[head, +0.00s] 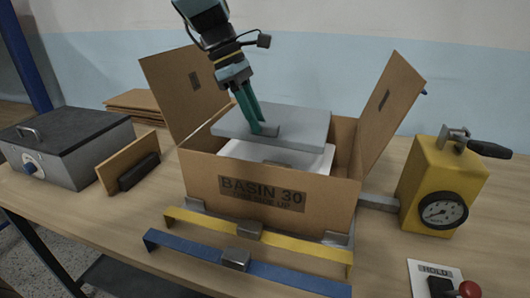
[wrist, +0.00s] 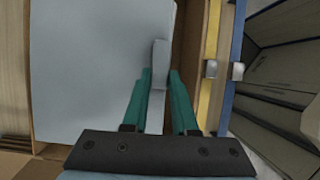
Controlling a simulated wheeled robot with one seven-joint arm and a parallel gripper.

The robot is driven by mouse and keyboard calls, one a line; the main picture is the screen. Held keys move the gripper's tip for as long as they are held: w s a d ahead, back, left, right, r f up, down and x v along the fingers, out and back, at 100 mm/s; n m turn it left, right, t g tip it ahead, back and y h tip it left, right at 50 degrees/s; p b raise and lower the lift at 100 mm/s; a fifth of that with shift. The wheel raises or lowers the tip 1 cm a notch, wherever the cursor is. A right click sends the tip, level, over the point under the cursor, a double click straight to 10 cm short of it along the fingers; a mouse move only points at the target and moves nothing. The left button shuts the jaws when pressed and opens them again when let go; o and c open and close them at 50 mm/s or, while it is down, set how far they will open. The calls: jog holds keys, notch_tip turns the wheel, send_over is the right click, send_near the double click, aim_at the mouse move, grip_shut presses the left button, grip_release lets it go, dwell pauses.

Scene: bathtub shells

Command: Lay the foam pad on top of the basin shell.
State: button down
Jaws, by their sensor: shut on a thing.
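The foam pad (head: 295,122) is a flat grey slab over the open box, roughly level. It also fills much of the wrist view (wrist: 90,70). I cannot tell whether pad and shell touch.
The cardboard box (head: 230,202) has raised flaps left and right. Yellow (head: 205,221) and blue (head: 195,256) straps lie in front. A yellow device with a dial (head: 435,185) stands right, a grey case (head: 70,150) left. A red-knobbed control (head: 469,289) is at front right.

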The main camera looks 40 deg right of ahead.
aim_at(252, 141)
notch_tip(252, 141, down, 7)
jog(key=shift+f+p, duration=0.1)
jog(key=shift+p, duration=0.65)
jog(key=shift+f, duration=0.1)
jog(key=shift+f, duration=0.1)
jog(key=shift+f+b, duration=0.25)
jog(key=shift+b, duration=0.1)
jog(key=c, duration=0.7)
grip_release()
